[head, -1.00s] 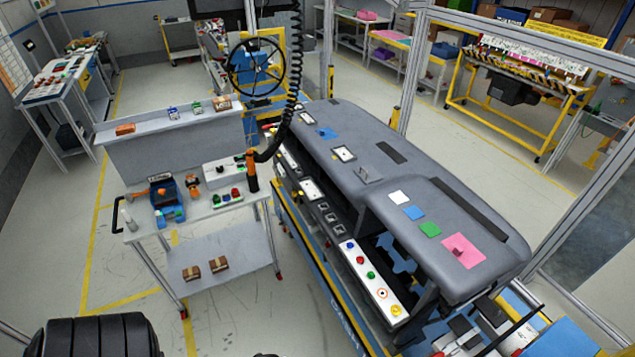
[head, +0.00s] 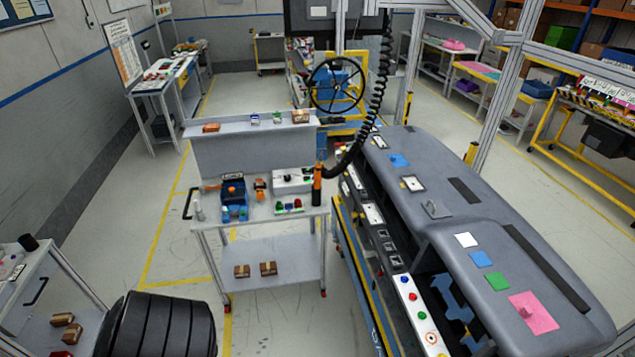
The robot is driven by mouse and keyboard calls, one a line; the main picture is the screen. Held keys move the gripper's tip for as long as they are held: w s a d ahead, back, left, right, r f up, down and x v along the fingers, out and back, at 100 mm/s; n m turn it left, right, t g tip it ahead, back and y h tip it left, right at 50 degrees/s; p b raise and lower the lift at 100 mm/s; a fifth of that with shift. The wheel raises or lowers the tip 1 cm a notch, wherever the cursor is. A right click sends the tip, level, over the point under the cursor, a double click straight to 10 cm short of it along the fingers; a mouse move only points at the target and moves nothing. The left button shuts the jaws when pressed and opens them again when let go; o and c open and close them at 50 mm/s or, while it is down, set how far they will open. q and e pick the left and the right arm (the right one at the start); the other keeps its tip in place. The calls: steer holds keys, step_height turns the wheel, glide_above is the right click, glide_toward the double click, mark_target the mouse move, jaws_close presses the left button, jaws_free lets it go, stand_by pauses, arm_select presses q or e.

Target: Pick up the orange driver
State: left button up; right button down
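An orange and black driver (head: 317,185) hangs upright from a black coiled cable (head: 384,90) at the right edge of the grey cart (head: 240,227). I cannot tell whether it touches the cart. A smaller orange tool (head: 260,188) stands on the cart top beside a blue bin (head: 233,190). Another orange item lies at the bin's left and is too small to make out. Neither of my grippers is in view.
The long grey dashboard (head: 450,215) stands right of the cart. A black ribbed object (head: 155,325) is at the bottom left, beside another cart (head: 30,290). Small boxes (head: 268,268) sit on the lower shelf. Floor left of the grey cart is clear.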

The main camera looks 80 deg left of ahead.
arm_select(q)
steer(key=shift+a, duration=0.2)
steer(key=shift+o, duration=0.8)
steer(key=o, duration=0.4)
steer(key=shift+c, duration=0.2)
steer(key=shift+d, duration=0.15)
